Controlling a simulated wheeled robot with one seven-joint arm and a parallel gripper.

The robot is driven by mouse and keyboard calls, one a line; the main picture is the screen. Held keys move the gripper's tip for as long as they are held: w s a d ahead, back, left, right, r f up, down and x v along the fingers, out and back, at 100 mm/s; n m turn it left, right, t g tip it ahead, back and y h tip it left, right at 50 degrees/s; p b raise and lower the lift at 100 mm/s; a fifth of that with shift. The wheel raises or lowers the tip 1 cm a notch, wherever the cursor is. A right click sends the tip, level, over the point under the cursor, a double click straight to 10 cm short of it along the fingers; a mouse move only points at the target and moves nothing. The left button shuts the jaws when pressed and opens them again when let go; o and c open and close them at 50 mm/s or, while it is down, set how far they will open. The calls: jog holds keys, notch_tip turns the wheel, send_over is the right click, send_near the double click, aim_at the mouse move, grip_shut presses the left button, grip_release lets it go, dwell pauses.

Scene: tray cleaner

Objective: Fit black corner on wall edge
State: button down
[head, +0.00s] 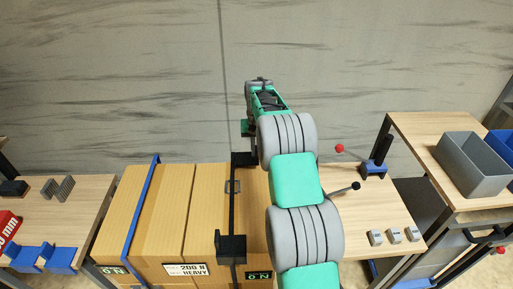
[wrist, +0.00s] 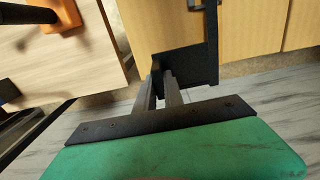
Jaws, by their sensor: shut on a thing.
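In the wrist view a black corner (wrist: 188,67) sits at the edge of the tan box (wrist: 160,22), with a black strap (wrist: 212,22) running up from it. My gripper (wrist: 163,76) is shut on this corner's near side. In the head view the far black corner (head: 243,158) lies at the box's wall-side edge, partly hidden by my arm. The strap with its metal buckle (head: 232,187) runs from there to a second black corner (head: 231,247) on the near edge. Whether the far corner is fully seated I cannot tell.
A blue strap (head: 138,215) crosses the box's left part. A table (head: 350,220) at right carries a lever with a black knob (head: 355,186) and several small grey blocks (head: 395,236). A grey bin (head: 470,163) stands on the far-right bench. A grey wall (head: 120,80) rises behind.

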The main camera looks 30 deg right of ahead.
aim_at(243, 158)
notch_tip(243, 158, down, 2)
jog(key=shift+b, duration=0.45)
jog(key=shift+w+a+r, duration=0.1)
jog(key=shift+w+a, duration=0.15)
jog(key=shift+a, duration=0.35)
jog(key=shift+w+a+r, duration=0.1)
jog(key=shift+w+a, duration=0.15)
jog(key=shift+a, duration=0.35)
jog(key=shift+w+a+f, duration=0.1)
jog(key=shift+w+a, duration=0.2)
jog(key=shift+a, duration=0.4)
jog(key=shift+w+a+f, duration=0.1)
jog(key=shift+w+a, duration=0.15)
jog(key=shift+a, duration=0.4)
jog(key=shift+f, duration=0.3)
jog(key=c, duration=1.4)
grip_release()
jog(key=shift+o, duration=0.2)
notch_tip(243, 158, up, 8)
jog(key=shift+f+b, duration=0.1)
jog(key=shift+b, duration=0.45)
